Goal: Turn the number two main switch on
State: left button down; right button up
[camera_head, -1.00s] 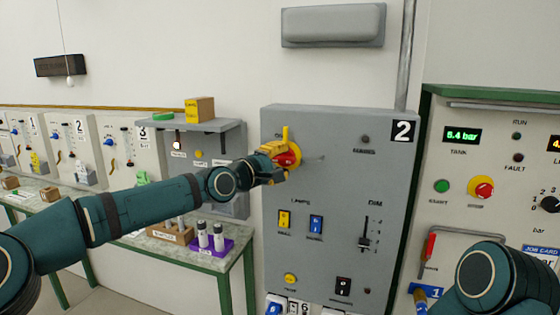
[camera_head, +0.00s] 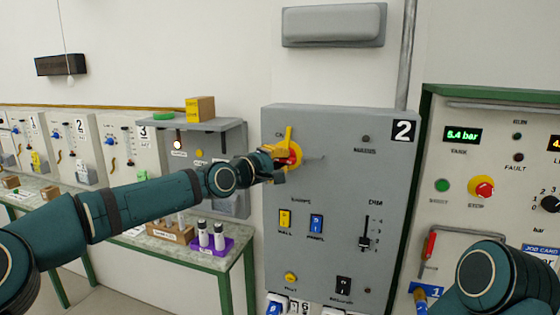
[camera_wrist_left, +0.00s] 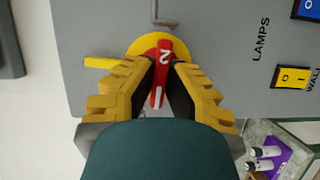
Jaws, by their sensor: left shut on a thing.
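The handle lies roughly level across the panel. A yellow tab (camera_wrist_left: 101,62) points up the panel from the disc. My left gripper (camera_wrist_left: 161,84) is shut on the red handle, one yellow finger on each side. In the head view the left gripper (camera_head: 280,163) partly hides the handle. My right gripper is out of view.
Lamp switches (camera_head: 300,221), a DIM slider (camera_head: 366,232) and a grey hook (camera_wrist_left: 165,21) share the panel.

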pick_arm(q)
jog(key=m, duration=0.1)
jog(key=m+y, duration=0.1)
jog(key=m, duration=0.1)
jog(key=shift+r+g, duration=0.25)
jog(key=shift+g, duration=0.15)
jog(key=shift+m+y+p, duration=0.3)
jog(key=shift+m+y, duration=0.2)
jog(key=shift+m, duration=0.3)
jog(key=c, duration=1)
grip_release()
jog(key=shift+d+f, duration=0.1)
jog(key=v, duration=1.2)
